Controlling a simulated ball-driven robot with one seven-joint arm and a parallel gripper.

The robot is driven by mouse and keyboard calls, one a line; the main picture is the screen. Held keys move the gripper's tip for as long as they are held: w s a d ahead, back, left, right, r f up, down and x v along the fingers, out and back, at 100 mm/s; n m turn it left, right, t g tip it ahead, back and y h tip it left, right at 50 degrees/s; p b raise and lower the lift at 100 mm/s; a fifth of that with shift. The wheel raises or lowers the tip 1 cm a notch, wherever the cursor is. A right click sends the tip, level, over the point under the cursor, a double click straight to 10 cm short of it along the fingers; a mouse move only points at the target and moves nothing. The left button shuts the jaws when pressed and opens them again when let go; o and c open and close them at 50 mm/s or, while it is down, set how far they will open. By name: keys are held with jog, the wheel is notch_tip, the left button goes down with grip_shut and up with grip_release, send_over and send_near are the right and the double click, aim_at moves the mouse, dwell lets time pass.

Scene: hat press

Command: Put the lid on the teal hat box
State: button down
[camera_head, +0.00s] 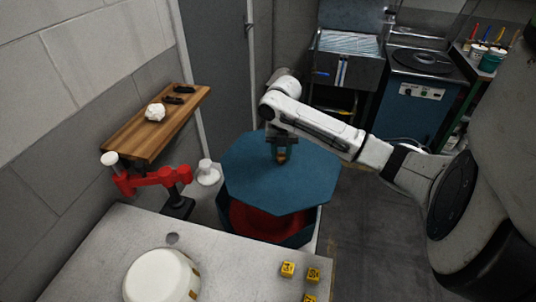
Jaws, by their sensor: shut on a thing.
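The teal lid (285,185) is a flat octagonal panel with a small brownish knob (281,156) near its far middle. My gripper (281,152) is shut on this knob, with the arm reaching in from the right. The teal hat box (301,238) stands below the lid, with part of its near wall showing. Something red (262,222) shows inside the box, under the lid's near edge. The lid covers most of the opening but leaves a gap at the near side. The far rim is hidden, so I cannot tell whether the lid touches it.
A grey table (225,270) with a cream round block (162,277) and several yellow numbered markers (288,269) fills the front. A red clamp arm (150,178) and wooden shelf (150,130) are at left. Dark floor (365,230) is clear on the right.

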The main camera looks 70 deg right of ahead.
aim_at(269, 165)
jog(key=w+a+f, duration=0.1)
jog(key=w+f+n, duration=0.1)
jog(key=f, duration=0.1)
jog(key=w+a+f+n+p, duration=0.1)
jog(key=f, duration=0.1)
jog(key=shift+a+f, duration=0.1)
jog(key=shift+a, duration=0.2)
jog(key=shift+f+b, duration=3.35)
jog(key=shift+f, duration=0.75)
jog(key=shift+f, duration=0.3)
jog(key=c, duration=0.7)
grip_release()
notch_tip(269, 165, up, 11)
jog(key=shift+f+b, duration=0.1)
jog(key=shift+b, duration=0.25)
